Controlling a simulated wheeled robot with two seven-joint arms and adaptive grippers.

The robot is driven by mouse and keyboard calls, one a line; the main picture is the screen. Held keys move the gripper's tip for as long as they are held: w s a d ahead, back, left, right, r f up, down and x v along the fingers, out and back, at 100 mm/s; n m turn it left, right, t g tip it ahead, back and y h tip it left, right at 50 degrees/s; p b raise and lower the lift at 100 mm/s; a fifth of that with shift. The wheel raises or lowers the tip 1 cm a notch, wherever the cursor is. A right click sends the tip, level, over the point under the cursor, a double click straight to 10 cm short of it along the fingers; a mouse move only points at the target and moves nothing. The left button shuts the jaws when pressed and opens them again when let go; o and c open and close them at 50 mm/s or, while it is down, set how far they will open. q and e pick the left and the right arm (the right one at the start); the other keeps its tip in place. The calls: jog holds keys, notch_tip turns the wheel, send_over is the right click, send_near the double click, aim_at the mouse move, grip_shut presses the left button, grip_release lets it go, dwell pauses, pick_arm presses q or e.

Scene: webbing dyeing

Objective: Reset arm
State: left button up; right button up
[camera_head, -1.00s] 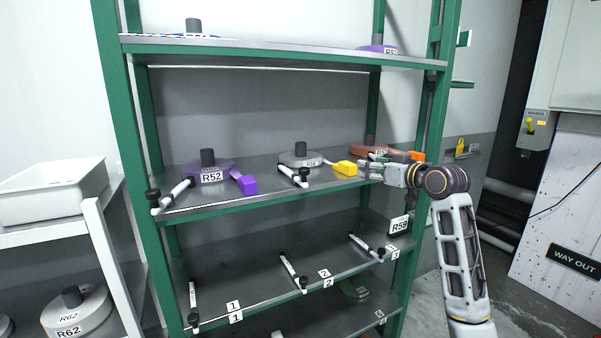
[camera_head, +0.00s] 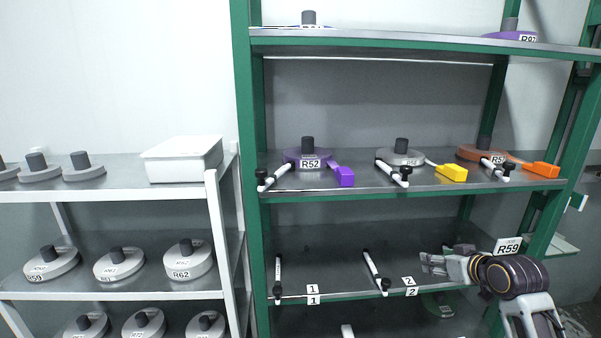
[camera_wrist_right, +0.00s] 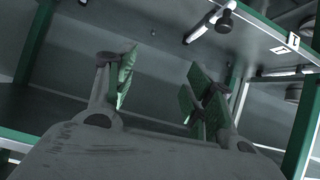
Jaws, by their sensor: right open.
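My right gripper (camera_head: 432,264) is in front of the green-framed rack's lower shelf, near the label 2, at the right of the head view. In the right wrist view its two green-padded fingers (camera_wrist_right: 160,90) stand apart with nothing between them. Its arm comes in from the lower right. My left gripper is not in the head view.
The green rack (camera_head: 248,200) holds a purple R52 reel (camera_head: 292,158), a grey reel (camera_head: 401,156) and an orange-brown reel (camera_head: 470,153) on its middle shelf. A white shelf unit (camera_head: 215,230) at left carries several grey reels and a white bin (camera_head: 183,160).

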jog(key=s+a+f+g, duration=0.2)
jog(key=s+a+f, duration=0.25)
jog(key=f, duration=0.35)
jog(key=s+a+f+g, duration=0.2)
jog(key=s+a+f, duration=0.1)
jog(key=s+f, duration=0.35)
jog(key=s+a+f+g, duration=0.2)
jog(key=s+a+f, duration=0.25)
jog(key=s, duration=0.35)
jog(key=s+a+f+g, duration=0.25)
jog(key=s+f, duration=0.25)
jog(key=s, duration=0.4)
notch_tip(320, 180, down, 33)
jog(key=s, duration=0.2)
jog(key=s+d+f+g, duration=0.1)
jog(key=s+d+f, duration=0.1)
jog(key=s+f, duration=0.8)
jog(key=s+d+f+g+h, duration=0.1)
jog(key=s+f, duration=0.9)
jog(key=s, duration=0.2)
jog(key=shift+s+d+n, duration=0.25)
jog(key=shift+d+n, duration=0.05)
jog(key=shift+d, duration=0.1)
